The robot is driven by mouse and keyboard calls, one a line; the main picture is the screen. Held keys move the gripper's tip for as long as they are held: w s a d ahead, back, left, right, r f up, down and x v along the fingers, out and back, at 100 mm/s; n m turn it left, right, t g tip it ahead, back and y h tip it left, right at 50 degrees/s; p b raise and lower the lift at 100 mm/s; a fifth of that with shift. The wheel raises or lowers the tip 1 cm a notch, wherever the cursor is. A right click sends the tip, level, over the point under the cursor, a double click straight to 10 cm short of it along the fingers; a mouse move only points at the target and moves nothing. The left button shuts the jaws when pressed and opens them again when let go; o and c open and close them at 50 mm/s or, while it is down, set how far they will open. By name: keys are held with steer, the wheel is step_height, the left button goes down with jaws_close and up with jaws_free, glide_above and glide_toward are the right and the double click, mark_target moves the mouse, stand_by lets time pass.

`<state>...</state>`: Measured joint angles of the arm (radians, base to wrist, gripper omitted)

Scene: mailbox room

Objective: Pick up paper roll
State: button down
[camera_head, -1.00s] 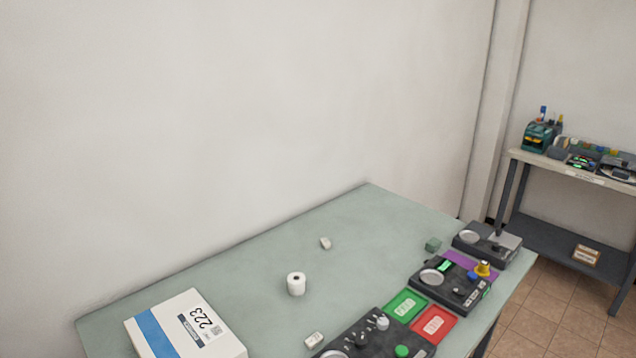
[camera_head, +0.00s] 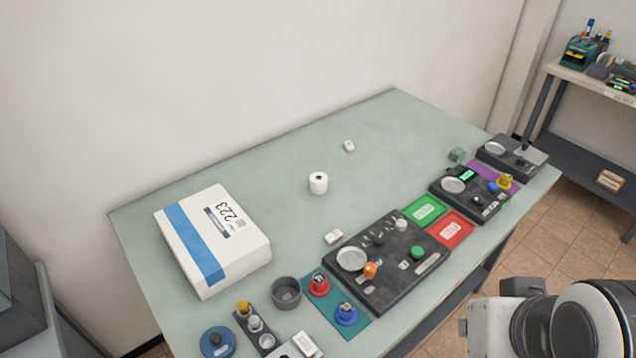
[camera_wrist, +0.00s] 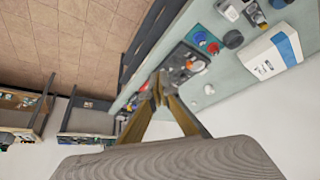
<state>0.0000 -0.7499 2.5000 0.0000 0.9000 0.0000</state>
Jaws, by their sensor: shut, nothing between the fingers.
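The paper roll (camera_head: 318,183) is a small white cylinder standing upright on the green table (camera_head: 270,165), near the middle of its top. In the wrist view the paper roll (camera_wrist: 209,89) is a small pale spot on the table top. My gripper (camera_wrist: 157,88) is shut and empty in the wrist view, its fingertips together. It is in the air, well apart from the roll. In the head view only part of my arm shows at the lower right; the fingers are not visible there.
A white box labelled 223 (camera_head: 212,240) lies left of the roll. A dark control panel (camera_head: 386,262) is at the front, with a white block (camera_head: 334,237) beside it. Another small block (camera_head: 349,146) lies behind the roll. The table around the roll is clear.

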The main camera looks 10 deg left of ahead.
stand_by(0.4)
steer(key=c, duration=1.2)
jaws_free()
steer(key=shift+c, duration=0.2)
steer(key=w+a+r+t+y, duration=0.1)
steer(key=w+a, duration=0.2)
steer(key=w, duration=0.4)
steer(key=w+a+r+n+t+y, duration=0.1)
steer(key=w+a+r, duration=0.15)
steer(key=w, duration=0.45)
steer(key=w+a+r+t+y, duration=0.1)
steer(key=w+a, duration=0.3)
steer(key=w, duration=0.2)
steer(key=m+t+h, duration=0.2)
steer(key=t+h, duration=0.1)
steer(key=t, duration=0.1)
glide_above(318, 183)
steer(key=s, duration=0.6)
step_height(318, 183, down, 20)
steer(key=shift+t+h, duration=0.4)
steer(key=shift+h, duration=0.4)
steer(key=f, duration=0.6)
steer(key=w+f, duration=0.1)
steer(key=f, duration=0.2)
steer(key=shift+a, duration=0.35)
